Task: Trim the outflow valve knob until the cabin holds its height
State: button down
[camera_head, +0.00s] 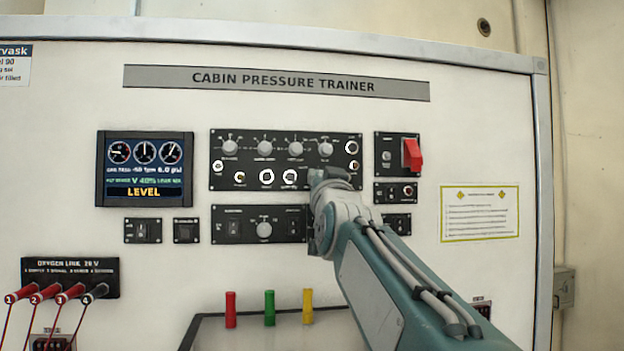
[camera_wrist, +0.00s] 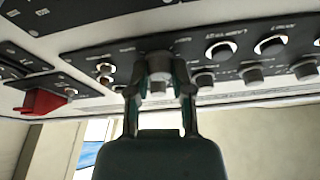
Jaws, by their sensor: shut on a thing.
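My gripper (camera_head: 322,180) reaches the panel at the lower right of the upper black knob panel (camera_head: 220,180) in the head view. In the wrist view my gripper (camera_wrist: 159,82) has its two fingers closed around a grey knob (camera_wrist: 160,62). I take this to be the outflow valve knob; its label is not readable. In the head view the knob is hidden behind my gripper. The display screen (camera_head: 145,168) shows three round dials, small text with a 40% reading, and LEVEL in yellow on its bottom line.
Several other knobs, such as one at top left (camera_head: 230,147), sit on the same panel close by. A red switch guard (camera_head: 412,155) stands out to the right. Red, green (camera_head: 269,308) and yellow handles stand below. Cables plug into the oxygen link (camera_head: 70,278) at lower left.

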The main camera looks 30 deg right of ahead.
jog(key=c, duration=0.5)
grip_release()
jog(key=v, duration=1.2)
jog(key=shift+a+f, duration=0.1)
